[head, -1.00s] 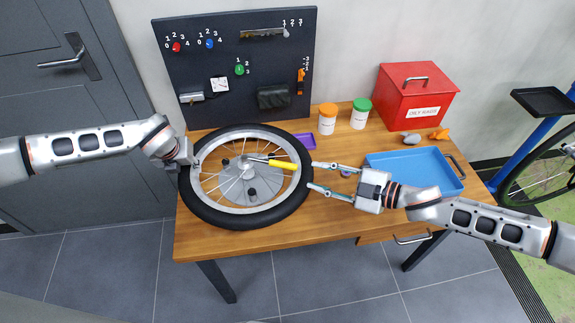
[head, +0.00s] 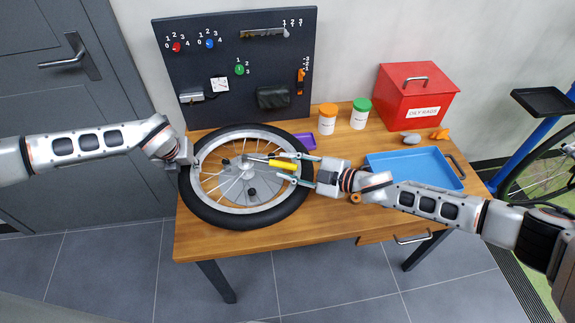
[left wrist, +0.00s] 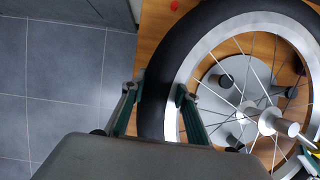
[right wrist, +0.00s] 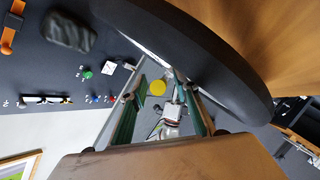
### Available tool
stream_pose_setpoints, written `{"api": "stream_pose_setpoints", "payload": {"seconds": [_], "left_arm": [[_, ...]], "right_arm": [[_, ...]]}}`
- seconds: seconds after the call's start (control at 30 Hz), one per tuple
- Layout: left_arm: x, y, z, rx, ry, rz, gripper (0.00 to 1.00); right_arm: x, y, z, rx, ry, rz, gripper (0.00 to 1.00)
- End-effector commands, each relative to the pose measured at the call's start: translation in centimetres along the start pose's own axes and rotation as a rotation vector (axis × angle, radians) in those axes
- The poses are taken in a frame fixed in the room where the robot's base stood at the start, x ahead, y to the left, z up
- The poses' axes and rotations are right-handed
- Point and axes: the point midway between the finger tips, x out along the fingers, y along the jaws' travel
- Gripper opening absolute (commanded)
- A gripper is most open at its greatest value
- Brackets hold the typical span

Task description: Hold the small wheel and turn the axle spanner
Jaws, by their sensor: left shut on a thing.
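The small wheel (head: 245,223), with a black tyre and silver rim, lies flat on the left of the wooden bench. My left gripper (left wrist: 158,92) is shut on the wheel at its left edge, one finger on each side of the tyre. The axle spanner (head: 283,164) has a yellow handle and a metal shaft reaching to the hub; how it sits on the axle is unclear. My right gripper (head: 276,167) is open, its fingers on either side of the handle. In the right wrist view the handle's round yellow end (right wrist: 157,88) shows between the fingers, with gaps.
A purple tray (head: 305,141) lies behind the wheel. Orange-lidded (head: 327,119) and green-lidded (head: 360,114) jars stand at the back. A blue tray (head: 415,169) and a red box (head: 416,97) are at the right. A dark pegboard (head: 240,70) rises behind.

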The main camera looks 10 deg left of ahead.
Motion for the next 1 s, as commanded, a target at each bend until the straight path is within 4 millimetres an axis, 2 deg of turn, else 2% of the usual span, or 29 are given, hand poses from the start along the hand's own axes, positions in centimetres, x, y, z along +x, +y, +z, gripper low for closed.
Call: {"api": "stream_pose_setpoints", "payload": {"seconds": [0.33,0.37,0.47,0.5,0.77,1.0], "left_arm": [[0.0,0.1,0.1,-0.002,-0.002,0.002,0.00],[0.0,0.1,0.1,-0.002,-0.002,0.002,0.00],[0.0,0.1,0.1,-0.002,-0.002,0.002,0.00],[0.0,0.1,0.1,-0.002,-0.002,0.002,0.00],[0.0,0.1,0.1,-0.002,-0.002,0.002,0.00],[0.0,0.1,0.1,-0.002,-0.001,0.002,0.00]], "right_arm": [[0.4,0.0,-0.1,0.000,0.001,0.000,0.30],[0.4,0.0,-0.1,0.000,0.001,0.000,0.28],[0.4,0.0,-0.1,0.000,0.001,0.000,0.02],[0.4,0.0,-0.1,0.000,0.001,0.000,0.00],[0.5,-0.1,-0.2,0.002,-0.003,0.005,0.00],[0.5,-1.0,-1.0,0.024,-0.040,0.043,0.00]]}}
